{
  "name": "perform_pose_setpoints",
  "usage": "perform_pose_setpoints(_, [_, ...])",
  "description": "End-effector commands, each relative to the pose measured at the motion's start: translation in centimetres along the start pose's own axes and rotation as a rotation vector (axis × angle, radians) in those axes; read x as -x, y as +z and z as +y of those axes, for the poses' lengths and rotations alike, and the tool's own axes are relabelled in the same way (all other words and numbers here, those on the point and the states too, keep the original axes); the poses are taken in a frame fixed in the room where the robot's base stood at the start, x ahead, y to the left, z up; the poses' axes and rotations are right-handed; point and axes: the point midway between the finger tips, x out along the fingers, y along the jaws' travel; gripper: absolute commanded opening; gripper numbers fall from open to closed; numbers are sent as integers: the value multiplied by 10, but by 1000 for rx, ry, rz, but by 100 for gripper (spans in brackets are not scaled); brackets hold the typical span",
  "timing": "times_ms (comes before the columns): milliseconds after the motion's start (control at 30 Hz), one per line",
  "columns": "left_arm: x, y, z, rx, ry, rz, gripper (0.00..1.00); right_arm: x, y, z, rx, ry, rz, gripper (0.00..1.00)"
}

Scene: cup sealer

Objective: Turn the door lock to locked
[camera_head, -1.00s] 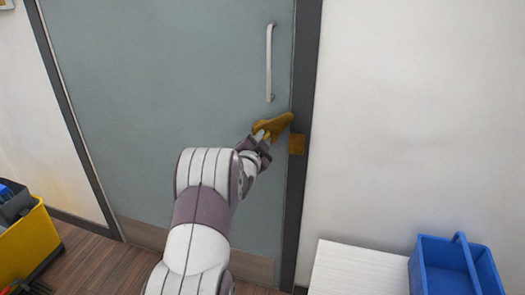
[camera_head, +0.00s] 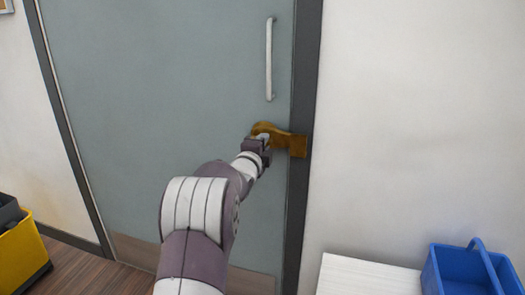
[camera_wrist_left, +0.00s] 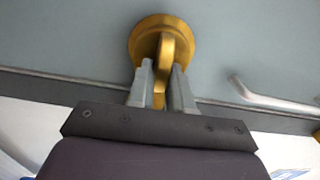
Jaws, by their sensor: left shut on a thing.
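The brass door lock (camera_head: 278,131) sits at the right edge of the grey-blue door (camera_head: 170,110), below the handle. Its bar lies nearly level and reaches the brass plate (camera_head: 299,147) on the dark door frame, overlapping or meeting it. My left gripper (camera_head: 262,140) is at the left end of the lock. In the left wrist view, its two fingers (camera_wrist_left: 163,72) are shut on the brass turn piece, which stands out from a round brass base (camera_wrist_left: 146,37). The gripper hides part of the turn piece. My right gripper is in neither view.
A vertical silver handle (camera_head: 269,60) is above the lock. A white surface (camera_head: 365,278) and a blue caddy (camera_head: 462,268) are at the lower right. A yellow bin (camera_head: 22,252) stands on the wooden floor at the lower left.

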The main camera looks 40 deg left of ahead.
Motion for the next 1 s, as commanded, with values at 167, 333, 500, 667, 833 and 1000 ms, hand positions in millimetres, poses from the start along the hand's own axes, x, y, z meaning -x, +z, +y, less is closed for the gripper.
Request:
perform_pose_setpoints(167, [0, 0, 1, -34, 0, 0, 0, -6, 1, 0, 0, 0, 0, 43])
perform_pose_setpoints(333, [0, 0, 0, -44, 0, 0, 0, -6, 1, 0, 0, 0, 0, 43])
perform_pose_setpoints(500, [0, 0, 0, -45, 0, 0, 0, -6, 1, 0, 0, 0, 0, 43])
perform_pose_setpoints(667, [0, 0, 0, -45, 1, 0, 33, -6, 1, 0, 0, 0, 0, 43])
perform_pose_setpoints(833, [0, 0, 0, -44, 0, 0, 40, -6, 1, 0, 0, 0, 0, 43])
perform_pose_setpoints(1000, [2, 0, 0, -43, 0, 0, 40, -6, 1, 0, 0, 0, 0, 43])
